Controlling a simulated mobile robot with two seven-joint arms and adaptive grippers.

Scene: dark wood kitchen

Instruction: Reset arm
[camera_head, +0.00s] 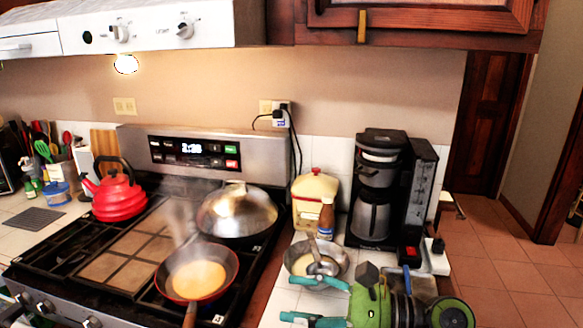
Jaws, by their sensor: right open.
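My right gripper (290,298) shows at the bottom, right of centre, with teal fingers and a green body. Its two fingers point left, apart from each other, and nothing shows between them. It is in front of a metal bowl (333,275) with a ladle (322,264) in it. I cannot tell the exact gap between the gripper and the bowl or counter. My left gripper is not in view.
A frying pan (166,276) with batter steams on the stove (97,238), near a lidded pan (237,211) and a red kettle (118,194). A coffee maker (375,180), yellow canister (314,192) and bottle (326,217) crowd the right counter. Open floor (490,250) lies right.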

